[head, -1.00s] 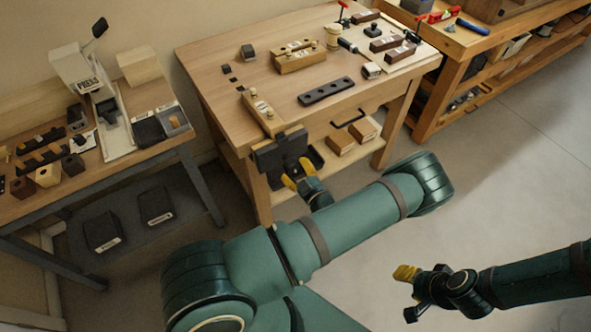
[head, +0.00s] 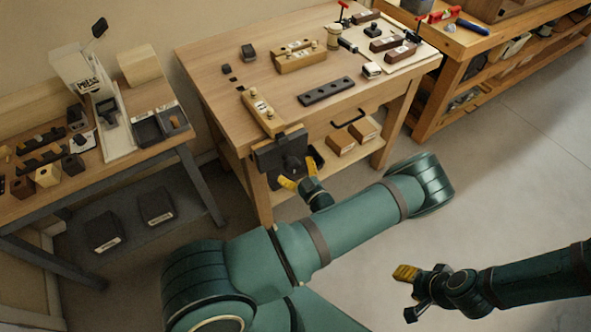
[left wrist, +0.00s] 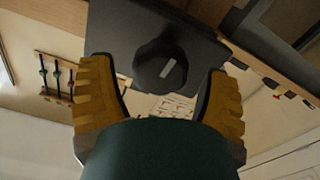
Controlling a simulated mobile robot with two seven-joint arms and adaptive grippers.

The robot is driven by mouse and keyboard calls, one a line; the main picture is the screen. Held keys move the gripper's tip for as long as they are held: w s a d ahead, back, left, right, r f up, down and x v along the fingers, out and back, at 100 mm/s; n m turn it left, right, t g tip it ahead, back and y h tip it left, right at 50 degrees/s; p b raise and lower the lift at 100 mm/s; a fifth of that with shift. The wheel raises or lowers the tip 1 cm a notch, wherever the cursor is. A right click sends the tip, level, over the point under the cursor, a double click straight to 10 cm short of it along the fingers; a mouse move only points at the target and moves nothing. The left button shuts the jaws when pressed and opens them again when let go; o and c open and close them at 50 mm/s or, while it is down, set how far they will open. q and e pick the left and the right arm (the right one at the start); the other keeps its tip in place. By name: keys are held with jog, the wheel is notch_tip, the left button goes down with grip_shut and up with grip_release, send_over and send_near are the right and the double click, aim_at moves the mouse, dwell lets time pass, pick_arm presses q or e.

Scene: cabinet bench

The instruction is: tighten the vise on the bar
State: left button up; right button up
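The vise (head: 281,153), with a dark front jaw plate, is fixed at the bench's near left corner. In the left wrist view its plate (left wrist: 110,45) shows a dark round hub (left wrist: 160,62) with a pale mark. My left gripper (head: 299,178) is open in front of the vise. In the left wrist view its yellow-padded fingers (left wrist: 160,95) stand apart on either side of the hub, with gaps showing. A wooden bar-like piece (head: 262,112) with brass knobs lies by the vise; I cannot tell whether the jaws touch it. My right gripper (head: 408,293) is open and empty, away from the bench.
The wooden bench (head: 215,60) carries a dark bar with holes (head: 326,92), wooden blocks (head: 300,60) and small tools. A side table (head: 150,95) with a press stands at left. A shelf bench (head: 470,45) stands at the back right.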

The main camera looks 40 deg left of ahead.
pick_arm(q)
jog(key=shift+d, duration=0.1)
jog(key=v, duration=0.7)
pick_arm(e)
jog(key=shift+r, duration=0.2)
dwell(0.3)
